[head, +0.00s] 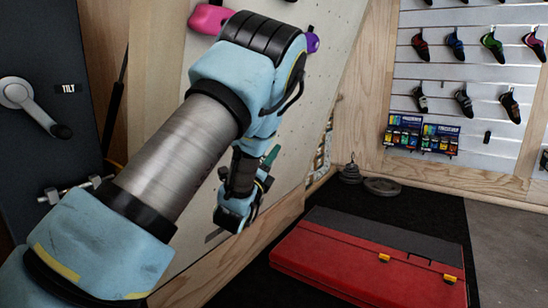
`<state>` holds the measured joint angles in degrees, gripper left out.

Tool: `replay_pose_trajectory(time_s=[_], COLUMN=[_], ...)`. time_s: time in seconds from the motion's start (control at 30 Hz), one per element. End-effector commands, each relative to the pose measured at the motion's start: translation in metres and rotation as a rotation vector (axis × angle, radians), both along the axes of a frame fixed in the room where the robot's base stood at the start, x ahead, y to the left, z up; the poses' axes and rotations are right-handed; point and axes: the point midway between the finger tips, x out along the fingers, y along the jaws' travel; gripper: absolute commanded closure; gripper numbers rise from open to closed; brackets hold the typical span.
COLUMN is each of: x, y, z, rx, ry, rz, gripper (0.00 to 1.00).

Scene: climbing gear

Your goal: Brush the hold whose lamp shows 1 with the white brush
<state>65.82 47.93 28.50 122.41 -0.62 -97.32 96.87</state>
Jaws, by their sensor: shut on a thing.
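A pink hold (209,19) is on the pale climbing wall (345,25) at the top, left of my arm's elbow. A purple hold (313,43) shows just right of the elbow and is partly covered. A small green piece (271,155) shows beside my wrist; I cannot tell whether it is a hold. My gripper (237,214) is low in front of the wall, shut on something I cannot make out. Its fingertips are mostly hidden. I cannot make out the white brush or any lamp number.
A shoe display (470,70) stands back right. A dark panel marked TILT with a crank (30,100) is at left.

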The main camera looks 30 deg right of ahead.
Motion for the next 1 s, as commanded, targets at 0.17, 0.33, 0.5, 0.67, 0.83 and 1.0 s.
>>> replay_pose_trajectory(time_s=[0.17, 0.33, 0.5, 0.67, 0.83, 1.0], x=[-0.0002, 0.0, 0.0018, 0.0044, 0.007, 0.0096], y=[-0.0001, -0.0001, 0.001, 0.0023, 0.0037, 0.0052], z=[0.0, 0.0001, 0.0008, 0.0017, 0.0026, 0.0036], rx=[0.0, 0.0, -0.001, -0.001, -0.001, 0.0], ry=[0.0, 0.0, 0.0, 0.0, 0.0, 0.0], rz=[0.0, 0.0, 0.001, 0.001, 0.001, 0.0], gripper=[1.0, 1.0, 1.0, 1.0, 1.0, 1.0])
